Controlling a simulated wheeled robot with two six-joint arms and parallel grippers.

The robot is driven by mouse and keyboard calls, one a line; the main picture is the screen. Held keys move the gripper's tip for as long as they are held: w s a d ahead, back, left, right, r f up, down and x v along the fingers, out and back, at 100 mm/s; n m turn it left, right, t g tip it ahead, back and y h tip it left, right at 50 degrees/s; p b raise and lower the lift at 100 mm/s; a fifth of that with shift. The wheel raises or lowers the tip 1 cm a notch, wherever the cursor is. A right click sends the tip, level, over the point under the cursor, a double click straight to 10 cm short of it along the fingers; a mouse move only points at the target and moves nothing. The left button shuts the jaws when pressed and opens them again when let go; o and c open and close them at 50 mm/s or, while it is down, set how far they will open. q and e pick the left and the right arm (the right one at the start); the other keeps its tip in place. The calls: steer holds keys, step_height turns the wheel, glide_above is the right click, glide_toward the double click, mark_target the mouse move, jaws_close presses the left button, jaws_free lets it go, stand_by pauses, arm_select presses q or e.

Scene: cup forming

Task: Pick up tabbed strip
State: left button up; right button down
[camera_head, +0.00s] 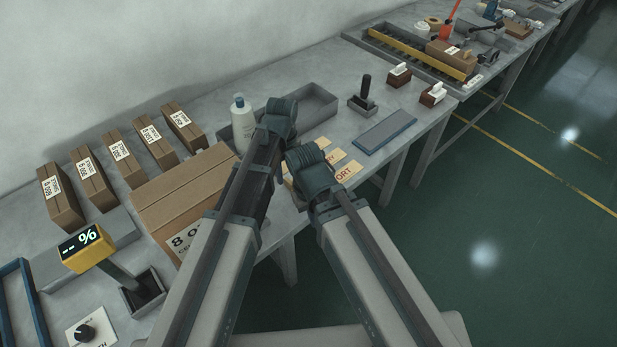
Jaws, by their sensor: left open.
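I cannot make out a tabbed strip for certain. Tan cards (349,171), one with letters ending in "ORT", lie on the grey table (330,110), partly hidden behind my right arm. My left gripper (279,117) is open, over the table beside a white bottle (243,128) and in front of a grey tray. My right gripper (308,160) is by the tan cards; its fingers are hidden, so I cannot tell its state.
A large cardboard box (180,192) and several small boxes (92,180) stand at the left. A grey tray (318,103) is behind my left gripper. Green floor (500,215) is clear.

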mark_target(289, 181)
arm_select(q)
steer(key=f+b, duration=0.5)
steer(key=shift+w+d+f, duration=0.15)
steer(key=shift+w+d, duration=0.05)
steer(key=shift+w, duration=0.15)
jaws_close()
